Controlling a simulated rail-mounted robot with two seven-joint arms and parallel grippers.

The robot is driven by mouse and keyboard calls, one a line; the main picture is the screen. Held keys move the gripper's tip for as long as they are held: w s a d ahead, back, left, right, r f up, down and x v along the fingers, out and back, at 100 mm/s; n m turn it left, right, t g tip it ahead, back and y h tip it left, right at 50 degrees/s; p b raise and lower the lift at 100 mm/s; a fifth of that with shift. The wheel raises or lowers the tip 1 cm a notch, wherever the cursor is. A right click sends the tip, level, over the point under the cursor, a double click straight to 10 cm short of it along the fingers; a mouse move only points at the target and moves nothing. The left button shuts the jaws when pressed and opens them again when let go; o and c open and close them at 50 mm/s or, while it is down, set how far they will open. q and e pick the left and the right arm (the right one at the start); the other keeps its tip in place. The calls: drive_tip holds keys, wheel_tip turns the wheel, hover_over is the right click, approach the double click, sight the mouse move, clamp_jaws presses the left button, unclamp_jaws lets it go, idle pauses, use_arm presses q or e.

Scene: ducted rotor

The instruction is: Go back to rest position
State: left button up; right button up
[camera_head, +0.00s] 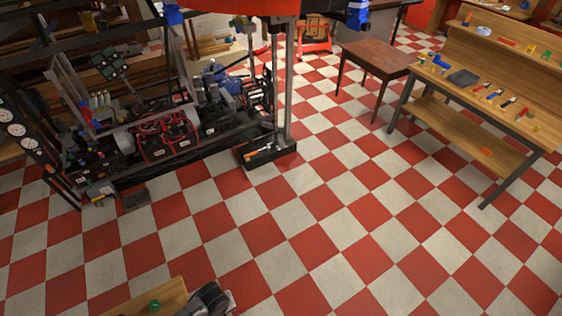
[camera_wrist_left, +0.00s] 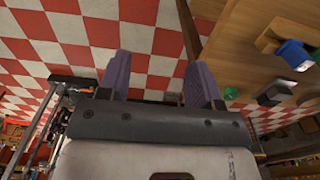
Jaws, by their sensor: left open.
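My left gripper (camera_wrist_left: 160,62) shows in the left wrist view with its two purple fingers wide apart. Nothing is between the fingers; the red and white checkered floor (camera_wrist_left: 150,40) shows beyond them. In the head view a dark rounded part shows at the bottom edge, and I cannot tell clearly if it is part of my left arm. My right gripper is in neither view.
A wooden surface (camera_wrist_left: 262,30) with a green object (camera_wrist_left: 231,93) and a blue bin (camera_wrist_left: 294,55) lies right of the left gripper. The head view shows a machinery rig (camera_head: 150,140), a small brown table (camera_head: 378,57) and a workbench (camera_head: 480,97). The middle floor (camera_head: 300,215) is clear.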

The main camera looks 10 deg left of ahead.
use_arm(q)
drive_tip(key=w+a+r+n+t+h, duration=0.1)
drive_tip(key=w+a+r+n, duration=0.35)
drive_tip(key=w+a, duration=0.55)
drive_tip(key=w+a+r+n+t, duration=0.1)
drive_tip(key=w+a+r+n, duration=0.4)
drive_tip(key=w+a, duration=0.5)
drive_tip(key=s+a+m+g+y, duration=0.5)
drive_tip(key=s+m, duration=0.1)
drive_tip(key=m, duration=1)
drive_tip(key=s+d+f+m+t+h, duration=0.1)
drive_tip(key=s+d+f+m+t, duration=0.15)
drive_tip(key=s+d, duration=1)
drive_tip(key=s+d+r+t+h, duration=0.3)
drive_tip(key=s+d+r+t, duration=0.1)
drive_tip(key=s+d+r, duration=0.8)
drive_tip(key=s+r, duration=0.2)
drive_tip(key=s, duration=0.1)
drive_tip(key=shift+s+d+r, duration=0.2)
drive_tip(key=shift+s+d, duration=0.1)
drive_tip(key=shift+s, duration=0.05)
